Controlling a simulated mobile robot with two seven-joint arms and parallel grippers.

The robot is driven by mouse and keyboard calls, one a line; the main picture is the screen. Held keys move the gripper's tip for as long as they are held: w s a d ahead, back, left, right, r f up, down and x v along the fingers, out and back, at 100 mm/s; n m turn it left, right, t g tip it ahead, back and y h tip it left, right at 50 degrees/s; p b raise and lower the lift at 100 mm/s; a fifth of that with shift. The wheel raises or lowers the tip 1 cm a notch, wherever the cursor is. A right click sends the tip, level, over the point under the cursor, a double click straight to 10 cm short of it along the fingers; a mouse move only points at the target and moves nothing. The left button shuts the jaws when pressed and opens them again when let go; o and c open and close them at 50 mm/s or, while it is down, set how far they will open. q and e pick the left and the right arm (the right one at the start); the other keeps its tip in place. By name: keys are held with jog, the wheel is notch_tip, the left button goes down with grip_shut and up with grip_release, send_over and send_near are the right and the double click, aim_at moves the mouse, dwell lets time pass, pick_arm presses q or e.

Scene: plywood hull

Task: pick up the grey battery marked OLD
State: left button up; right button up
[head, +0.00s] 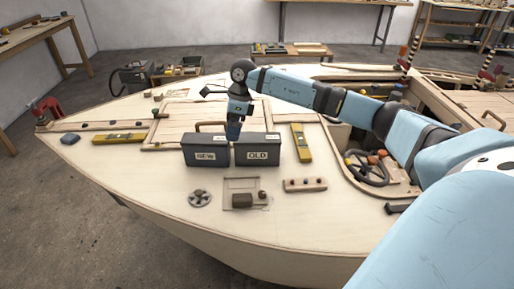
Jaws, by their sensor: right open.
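The grey battery marked OLD (270,145) stands upright on the pale plywood deck (150,185). A matching grey battery marked NEW (190,150) stands close against its left side. My right gripper (233,135) points down at the far side of the pair, near where the two meet. Its fingertips are small and partly hidden behind the batteries, and I cannot tell whether they touch either one. It is open and holds nothing. My left gripper is out of view.
Yellow levels (301,143) lie on the deck, one right of the batteries, another (118,138) at the left. A recess with a small block (242,201), a round fitting (200,199) and a wooden strip (305,185) are in front. A cockpit opening with a steering wheel (367,168) is to the right.

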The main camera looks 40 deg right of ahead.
jog(key=d+r+h, duration=0.3)
jog(key=d+r, duration=0.1)
jog(key=d, duration=0.5)
send_over(257, 137)
jog(key=shift+m, duration=0.3)
jog(key=f, duration=0.8)
jog(key=shift+w+a+f+b, duration=0.1)
jog(key=shift+w+a+b, duration=0.1)
jog(key=shift+b, duration=0.2)
jog(key=shift+s+d+f, duration=0.15)
jog(key=shift+f, duration=1.2)
jog(key=shift+s+d+f, duration=0.1)
jog(key=shift+f, duration=1.25)
jog(key=c, duration=1.6)
jog(key=shift+r, duration=0.1)
jog(key=shift+c, duration=0.5)
jog(key=shift+r, duration=0.15)
